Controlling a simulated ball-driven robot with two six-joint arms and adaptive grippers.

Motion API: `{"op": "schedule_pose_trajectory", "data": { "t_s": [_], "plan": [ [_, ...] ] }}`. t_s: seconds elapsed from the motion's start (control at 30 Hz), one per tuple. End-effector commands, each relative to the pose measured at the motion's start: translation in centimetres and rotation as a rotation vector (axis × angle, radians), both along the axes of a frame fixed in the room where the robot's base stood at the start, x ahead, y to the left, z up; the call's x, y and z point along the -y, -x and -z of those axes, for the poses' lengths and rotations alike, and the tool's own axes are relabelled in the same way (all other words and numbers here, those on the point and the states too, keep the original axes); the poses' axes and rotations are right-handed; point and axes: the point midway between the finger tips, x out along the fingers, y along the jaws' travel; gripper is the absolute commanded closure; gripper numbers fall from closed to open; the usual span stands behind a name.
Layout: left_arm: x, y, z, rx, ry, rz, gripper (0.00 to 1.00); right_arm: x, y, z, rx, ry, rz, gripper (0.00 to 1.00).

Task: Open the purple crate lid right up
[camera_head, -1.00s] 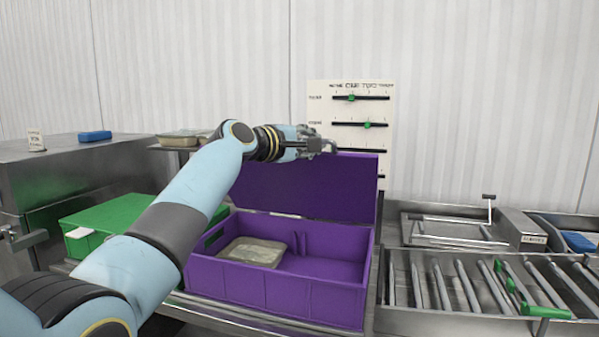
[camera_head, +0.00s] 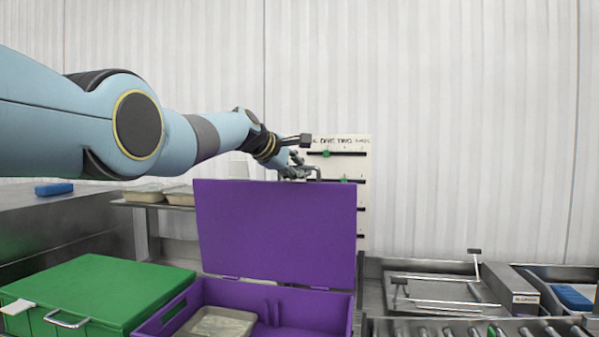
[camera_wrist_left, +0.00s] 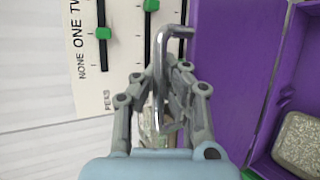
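The purple crate (camera_head: 169,322) stands low in the head view, its near part cut off by the bottom edge. Its purple lid (camera_head: 275,235) stands upright on the back edge hinges. My left gripper (camera_head: 300,170) is at the top edge of the lid. In the left wrist view, the fingers of my left gripper (camera_wrist_left: 160,75) are drawn in on either side of a bent grey metal handle (camera_wrist_left: 161,45), beside the purple lid (camera_wrist_left: 220,70). They look shut on it. My right gripper is not in view.
A shut green crate (camera_head: 95,290) stands to the left. A tray of rice (camera_head: 216,322) sits inside the purple crate. Behind the lid is a white board with green sliders (camera_head: 362,200). Metal racks (camera_head: 440,290) and a blue block (camera_head: 572,297) lie to the right.

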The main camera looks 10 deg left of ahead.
Motion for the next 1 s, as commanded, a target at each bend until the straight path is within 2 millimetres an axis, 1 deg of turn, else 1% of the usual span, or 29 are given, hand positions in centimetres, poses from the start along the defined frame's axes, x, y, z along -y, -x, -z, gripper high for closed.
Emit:
{"op": "schedule_pose_trajectory", "data": {
  "t_s": [0.03, 0.5, 0.57, 0.77, 1.0],
  "plan": [
    [0.02, -0.11, -0.56, 0.008, 0.003, -0.002, 1.0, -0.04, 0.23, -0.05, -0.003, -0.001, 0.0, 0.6],
    [0.06, -0.16, -0.64, 0.009, 0.004, -0.001, 1.0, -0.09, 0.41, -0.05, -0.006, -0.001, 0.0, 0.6],
    [0.07, -0.16, -0.64, 0.009, 0.004, -0.001, 0.93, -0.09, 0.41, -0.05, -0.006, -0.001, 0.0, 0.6],
    [0.06, -0.13, -0.46, 0.007, 0.002, 0.0, 0.67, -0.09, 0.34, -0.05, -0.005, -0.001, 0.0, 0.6],
    [0.05, -0.09, -0.22, 0.003, 0.001, 0.001, 0.66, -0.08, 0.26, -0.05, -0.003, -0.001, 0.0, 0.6]
  ]
}}
